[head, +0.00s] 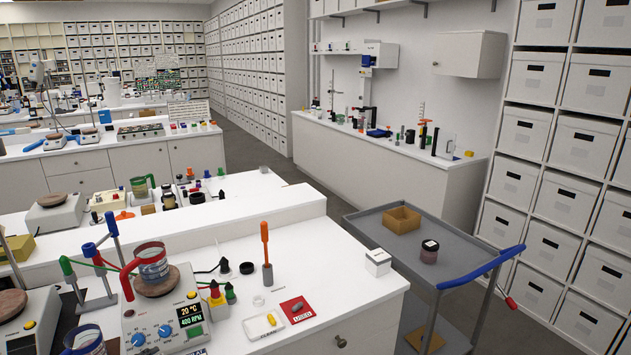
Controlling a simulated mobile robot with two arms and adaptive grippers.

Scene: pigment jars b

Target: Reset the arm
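Neither of my grippers nor my arms shows in the head view. A small jar (429,254) with a dark lid and dull reddish contents stands upright on the top shelf of a grey cart (470,234). An open tan box (402,219) sits on the same shelf, behind and left of the jar and apart from it. Nothing is seen touching the jar.
The white bench (345,298) in front carries a hotplate (160,318) with a beaker, an orange-handled tool (266,250), a small white box (378,262) and a red card (296,310). The cart's blue handle (482,270) faces right. Grey floor (335,200) lies open behind the bench.

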